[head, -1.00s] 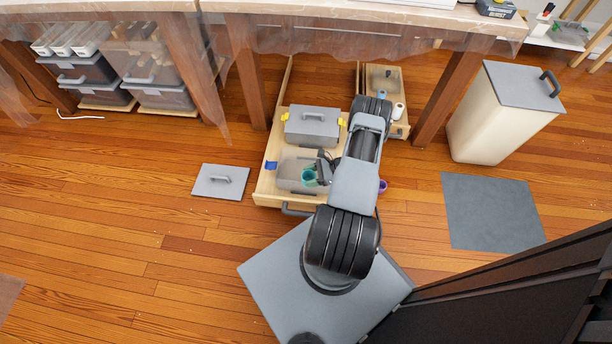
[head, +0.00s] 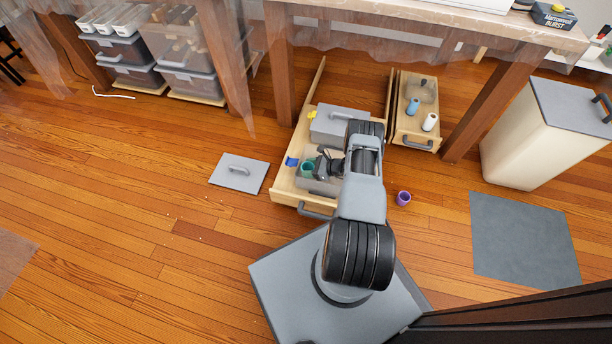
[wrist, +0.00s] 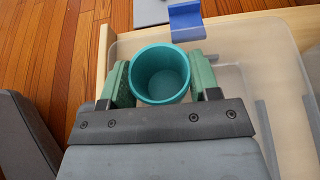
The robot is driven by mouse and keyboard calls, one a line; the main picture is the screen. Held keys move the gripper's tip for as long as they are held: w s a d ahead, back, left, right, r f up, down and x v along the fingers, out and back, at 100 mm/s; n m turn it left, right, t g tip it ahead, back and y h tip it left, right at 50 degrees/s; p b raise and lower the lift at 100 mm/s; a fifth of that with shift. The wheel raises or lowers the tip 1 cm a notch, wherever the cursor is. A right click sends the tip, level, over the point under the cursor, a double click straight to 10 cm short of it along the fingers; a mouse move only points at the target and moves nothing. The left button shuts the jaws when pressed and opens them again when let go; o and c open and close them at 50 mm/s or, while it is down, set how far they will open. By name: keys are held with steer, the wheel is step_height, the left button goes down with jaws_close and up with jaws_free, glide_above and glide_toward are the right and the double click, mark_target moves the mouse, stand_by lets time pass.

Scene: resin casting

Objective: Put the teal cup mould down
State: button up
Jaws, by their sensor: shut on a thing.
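The teal cup mould (wrist: 161,76) is upright between the two green finger pads of my gripper (wrist: 161,82) in the wrist view, its open top facing the camera and its inside empty. In the head view the teal cup mould (head: 308,168) shows at the left end of my gripper (head: 318,168), over the front part of the open wooden drawer (head: 283,190). A clear plastic bin (wrist: 236,62) lies below and to the right of the cup in the wrist view. Whether the cup touches the bin I cannot tell. My arm covers part of the drawer.
A grey lidded box (head: 333,122) fills the drawer's back. A loose grey lid (head: 239,172) lies on the floor to the left. A purple cup (head: 403,198) stands on the floor to the right. A second open drawer (head: 416,137) holds blue and white items.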

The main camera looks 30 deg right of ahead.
steer(key=shift+w+a+f+b, duration=0.2)
steer(key=shift+w+f, duration=0.1)
steer(key=shift+f, duration=0.15)
steer(key=shift+w+a+f+b, duration=0.1)
steer(key=shift+w+f+b, duration=0.15)
steer(key=shift+f, duration=0.15)
steer(key=shift+w+f+b, duration=0.1)
steer(key=shift+f+b, duration=0.55)
steer(key=shift+f, duration=0.8)
steer(key=shift+f, duration=0.1)
steer(key=shift+f, duration=0.15)
steer(key=o, duration=0.9)
steer(key=shift+r, duration=0.2)
